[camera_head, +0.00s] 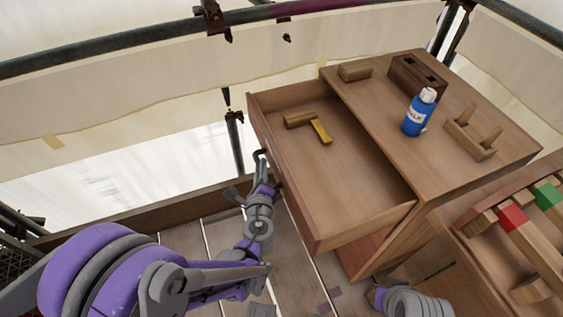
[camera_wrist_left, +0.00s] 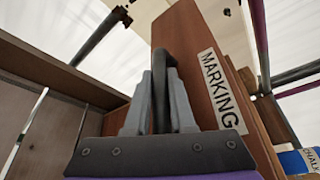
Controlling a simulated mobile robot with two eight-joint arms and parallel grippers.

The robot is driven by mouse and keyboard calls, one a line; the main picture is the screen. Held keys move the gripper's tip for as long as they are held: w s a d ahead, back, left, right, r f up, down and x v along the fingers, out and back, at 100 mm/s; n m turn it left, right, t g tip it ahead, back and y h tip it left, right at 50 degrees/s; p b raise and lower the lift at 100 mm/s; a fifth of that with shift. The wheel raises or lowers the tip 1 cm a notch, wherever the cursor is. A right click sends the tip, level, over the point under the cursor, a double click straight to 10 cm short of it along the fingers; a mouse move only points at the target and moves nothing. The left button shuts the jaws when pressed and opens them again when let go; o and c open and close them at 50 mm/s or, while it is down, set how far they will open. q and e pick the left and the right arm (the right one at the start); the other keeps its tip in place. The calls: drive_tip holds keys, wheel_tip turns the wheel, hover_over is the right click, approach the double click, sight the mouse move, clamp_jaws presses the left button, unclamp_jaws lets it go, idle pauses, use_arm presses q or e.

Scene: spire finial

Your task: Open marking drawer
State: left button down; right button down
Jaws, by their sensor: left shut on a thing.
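The wooden marking drawer (camera_head: 345,170) is pulled well out from its cabinet in the head view. A yellow and brown L-shaped tool (camera_head: 318,128) lies inside it. In the left wrist view the drawer front (camera_wrist_left: 188,50) bears a white "MARKING" label (camera_wrist_left: 221,92). My left gripper (camera_head: 263,165) is at the outer face of the drawer front. Its fingers (camera_wrist_left: 160,90) are shut on the dark drawer handle (camera_wrist_left: 163,70), which stands between them. Part of my right arm (camera_head: 415,302) shows at the bottom edge; its jaws cannot be made out.
On the cabinet top (camera_head: 395,115) stand a blue chalk bottle (camera_head: 416,116), a dark slotted block (camera_head: 417,76), a small wooden block (camera_head: 355,72) and a pegged holder (camera_head: 472,136). A tray (camera_head: 480,270) with red and green blocks is at right. Plank floor lies below the drawer.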

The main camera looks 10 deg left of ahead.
use_arm(q)
drive_tip(key=s+a, duration=0.3)
drive_tip(key=a, duration=0.2)
drive_tip(key=shift+s+a, duration=0.35)
drive_tip(key=c, duration=0.8)
unclamp_jaws()
drive_tip(key=shift+o, duration=0.2)
drive_tip(key=p+v, duration=0.1)
drive_tip(key=v, duration=0.9)
drive_tip(key=shift+s+d, duration=0.15)
drive_tip(key=shift+s, duration=0.2)
drive_tip(key=shift+r, duration=0.1)
